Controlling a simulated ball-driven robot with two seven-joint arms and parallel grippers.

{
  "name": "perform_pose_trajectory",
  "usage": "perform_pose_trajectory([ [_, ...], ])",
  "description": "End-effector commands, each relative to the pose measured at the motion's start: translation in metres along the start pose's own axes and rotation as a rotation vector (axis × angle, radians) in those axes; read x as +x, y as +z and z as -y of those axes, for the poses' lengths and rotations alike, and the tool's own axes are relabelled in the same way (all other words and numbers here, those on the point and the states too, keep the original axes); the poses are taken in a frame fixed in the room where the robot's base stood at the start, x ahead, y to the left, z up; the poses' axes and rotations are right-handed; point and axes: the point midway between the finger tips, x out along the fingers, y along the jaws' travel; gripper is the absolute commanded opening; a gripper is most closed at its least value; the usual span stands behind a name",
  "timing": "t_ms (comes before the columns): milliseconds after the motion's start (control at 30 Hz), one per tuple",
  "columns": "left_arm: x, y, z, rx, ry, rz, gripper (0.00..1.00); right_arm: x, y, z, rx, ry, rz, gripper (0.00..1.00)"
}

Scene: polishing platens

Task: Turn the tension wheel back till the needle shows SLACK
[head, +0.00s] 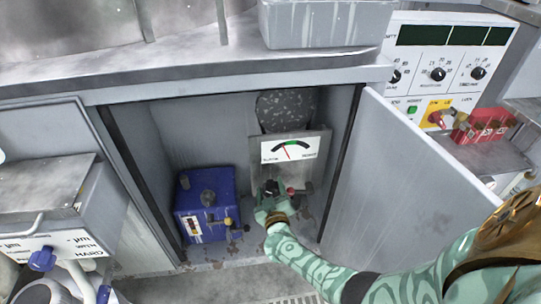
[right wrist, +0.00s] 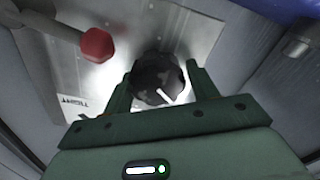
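The tension wheel is a dark, lobed knob (right wrist: 158,78) with a white mark, on a worn metal plate inside the open cabinet. It shows small and partly covered in the head view (head: 271,187). My right gripper (head: 266,203) reaches into the cabinet from the right. In the right wrist view its two green fingers (right wrist: 160,84) lie on either side of the wheel and appear closed against it. The white gauge (head: 302,145) sits above the wheel. Its red needle points up, slightly left of centre; its end labels are too blurred to read. My left gripper is out of view.
A red-knobbed lever (right wrist: 97,45) stands beside the wheel. A blue box (head: 205,212) sits at the cabinet's left. The open door (head: 375,185) stands close to my right arm. A control panel (head: 440,70) and red rack (head: 483,127) are at the upper right.

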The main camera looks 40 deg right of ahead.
Motion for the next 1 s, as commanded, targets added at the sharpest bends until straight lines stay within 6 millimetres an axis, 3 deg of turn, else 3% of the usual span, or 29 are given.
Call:
perform_pose_trajectory([
  [200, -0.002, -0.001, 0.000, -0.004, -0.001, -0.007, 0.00, -0.003, -0.002, -0.001, 0.001, 0.002, -0.001, 0.58],
  [367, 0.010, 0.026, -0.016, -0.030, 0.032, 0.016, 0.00, -0.020, -0.004, -0.002, 0.003, 0.002, -0.002, 0.58],
  [567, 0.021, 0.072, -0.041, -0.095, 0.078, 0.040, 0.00, -0.061, -0.006, -0.003, 0.004, 0.001, -0.002, 0.58],
  [633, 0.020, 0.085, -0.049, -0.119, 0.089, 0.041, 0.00, -0.083, -0.007, -0.003, 0.004, 0.001, -0.002, 0.58],
  [800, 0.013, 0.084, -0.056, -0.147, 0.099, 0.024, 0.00, -0.126, -0.004, -0.002, 0.004, 0.001, -0.001, 0.58],
  [1000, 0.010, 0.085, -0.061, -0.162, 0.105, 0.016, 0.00, -0.156, -0.002, 0.000, 0.001, 0.000, -0.001, 0.58],
])
